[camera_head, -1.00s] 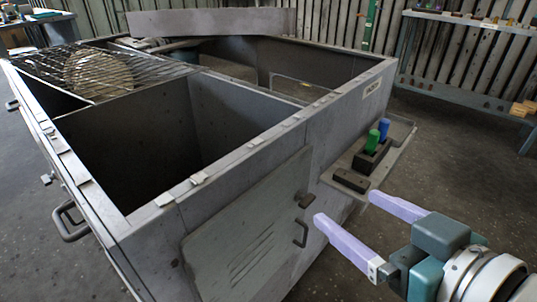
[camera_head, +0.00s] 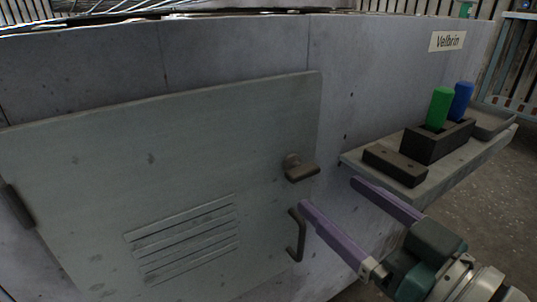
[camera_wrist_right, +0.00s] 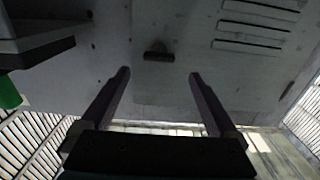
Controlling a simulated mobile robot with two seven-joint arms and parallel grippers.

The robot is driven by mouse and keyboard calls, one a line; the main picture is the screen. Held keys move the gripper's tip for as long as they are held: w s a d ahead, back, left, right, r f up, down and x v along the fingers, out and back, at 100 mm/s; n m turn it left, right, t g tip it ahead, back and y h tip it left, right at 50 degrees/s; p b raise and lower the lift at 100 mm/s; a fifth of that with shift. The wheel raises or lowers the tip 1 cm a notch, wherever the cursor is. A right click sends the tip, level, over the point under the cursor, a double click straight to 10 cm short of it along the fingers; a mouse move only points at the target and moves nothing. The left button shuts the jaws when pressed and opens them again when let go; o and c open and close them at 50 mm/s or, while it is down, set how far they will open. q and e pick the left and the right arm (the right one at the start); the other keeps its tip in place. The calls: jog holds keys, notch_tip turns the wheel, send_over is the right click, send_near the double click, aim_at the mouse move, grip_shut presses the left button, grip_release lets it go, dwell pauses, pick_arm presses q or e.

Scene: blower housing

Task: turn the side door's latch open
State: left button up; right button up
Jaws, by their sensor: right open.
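The side door (camera_head: 90,150) is a grey-green panel on the front wall of the blower housing (camera_head: 240,45), and it looks closed. Its latch (camera_head: 300,170), a short brown bar on a round pivot, lies nearly level near the door's right edge. The latch also shows in the right wrist view (camera_wrist_right: 158,51), beyond and between the fingertips. A dark handle (camera_head: 298,236) sits below the latch. My right gripper (camera_head: 329,193) is open and empty, its lilac fingers pointing toward the wall just right of and below the latch, apart from it. My left gripper is not in view.
A ledge (camera_head: 450,178) juts from the wall at right, close above the right gripper. It bears a dark block (camera_head: 396,165) and a holder (camera_head: 437,143) with a green (camera_head: 440,105) and a blue (camera_head: 461,100) piece. Louvres (camera_head: 185,240) mark the lower door.

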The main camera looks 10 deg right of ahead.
aim_at(308, 173)
jog(key=b+x, duration=0.2)
jog(key=x, duration=0.4)
jog(key=shift+d+f, duration=0.1)
jog(key=shift+d, duration=0.05)
jog(key=shift+w, duration=0.35)
jog(key=shift+c, duration=0.3)
jog(key=c, duration=1.3)
